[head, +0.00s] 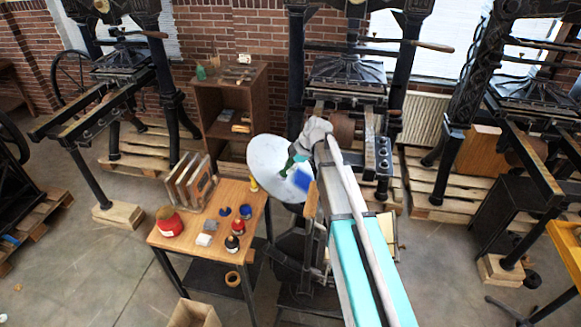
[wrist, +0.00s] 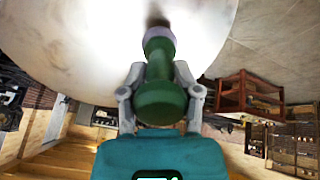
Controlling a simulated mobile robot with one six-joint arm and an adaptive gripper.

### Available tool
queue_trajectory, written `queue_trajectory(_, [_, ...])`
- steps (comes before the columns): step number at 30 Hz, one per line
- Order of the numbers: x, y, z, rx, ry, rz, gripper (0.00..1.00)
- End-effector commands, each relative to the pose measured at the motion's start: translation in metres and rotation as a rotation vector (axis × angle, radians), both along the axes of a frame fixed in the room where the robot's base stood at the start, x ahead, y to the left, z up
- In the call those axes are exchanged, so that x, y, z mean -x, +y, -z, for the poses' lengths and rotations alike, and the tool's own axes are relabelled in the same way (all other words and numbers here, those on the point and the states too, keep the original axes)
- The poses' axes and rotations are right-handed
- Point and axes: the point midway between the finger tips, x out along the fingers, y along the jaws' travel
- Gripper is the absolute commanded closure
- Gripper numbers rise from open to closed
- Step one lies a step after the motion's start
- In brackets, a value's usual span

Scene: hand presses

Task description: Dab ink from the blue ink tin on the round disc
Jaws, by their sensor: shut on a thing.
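My gripper (head: 297,153) is shut on a green dabber with a pale lilac-grey head; the dabber (wrist: 160,95) also shows between the fingers in the wrist view. The round disc (head: 265,152) is large, pale and tilted. The dabber's head points at its face, very near it; I cannot tell whether it touches. A dark smudge or shadow (wrist: 157,20) lies just beyond the head. A blue patch (head: 303,179) shows at the disc's right side, partly beside my arm. The blue ink tin (head: 245,211) stands on the wooden table, left of my arm, with a dark blue round piece beside it.
The wooden table (head: 185,238) also holds a large red tin (head: 169,222), a smaller red tin (head: 238,227), a black-and-red bottle (head: 232,243) and upright wooden frames (head: 190,180). A brown cabinet (head: 226,110) stands behind. Iron hand presses (head: 345,75) surround the disc.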

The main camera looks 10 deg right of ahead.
Motion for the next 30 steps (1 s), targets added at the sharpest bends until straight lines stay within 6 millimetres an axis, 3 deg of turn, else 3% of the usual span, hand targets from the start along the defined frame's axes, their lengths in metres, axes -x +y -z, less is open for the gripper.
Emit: queue_trajectory(30, [-0.001,0.0028,0.0042,0.0,0.0,0.0,1.0])
